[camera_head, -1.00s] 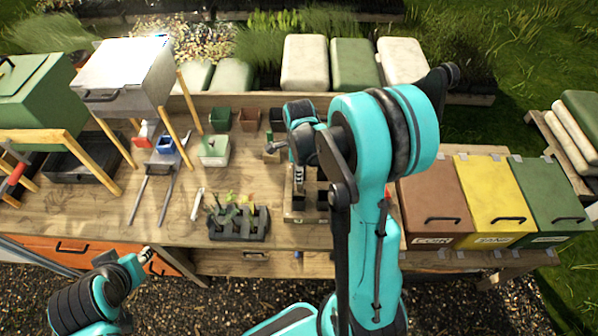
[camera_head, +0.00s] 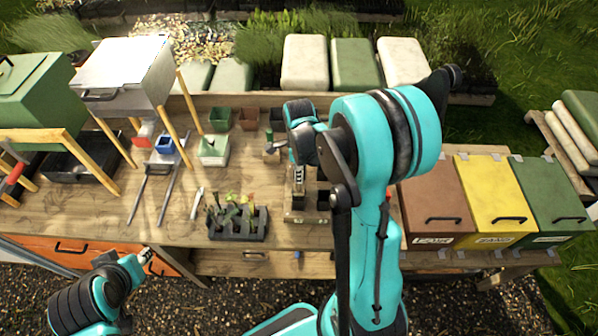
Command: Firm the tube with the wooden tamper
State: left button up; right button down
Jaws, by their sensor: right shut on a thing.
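My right gripper (camera_head: 299,188) points down over a wooden rack (camera_head: 290,217) with dark square tubes near the bench's middle. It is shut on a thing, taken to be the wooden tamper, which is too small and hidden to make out. A dark tube (camera_head: 323,201) shows just right of the fingers; another is below them, partly covered. I cannot tell whether the tamper touches the soil. My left gripper (camera_head: 146,255) is in front of the bench at lower left, away from the rack; its jaws are too small to read.
A dark tray of seedlings (camera_head: 238,228) stands left of the rack. Small pots (camera_head: 220,118) and a green-and-white box (camera_head: 213,150) are behind. Brown (camera_head: 434,200), yellow (camera_head: 493,200) and green (camera_head: 548,200) lidded bins stand at right. My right arm hides part of the bench.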

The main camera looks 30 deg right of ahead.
jog(key=shift+f+b, duration=0.6)
jog(key=shift+f, duration=0.1)
jog(key=shift+f, duration=0.1)
jog(key=shift+f+b, duration=0.75)
jog(key=shift+b, duration=0.1)
jog(key=shift+f+b, duration=0.65)
jog(key=shift+b, duration=0.4)
dwell(1.7)
dwell(0.6)
jog(key=shift+r+p, duration=3.85)
jog(key=shift+r, duration=1.7)
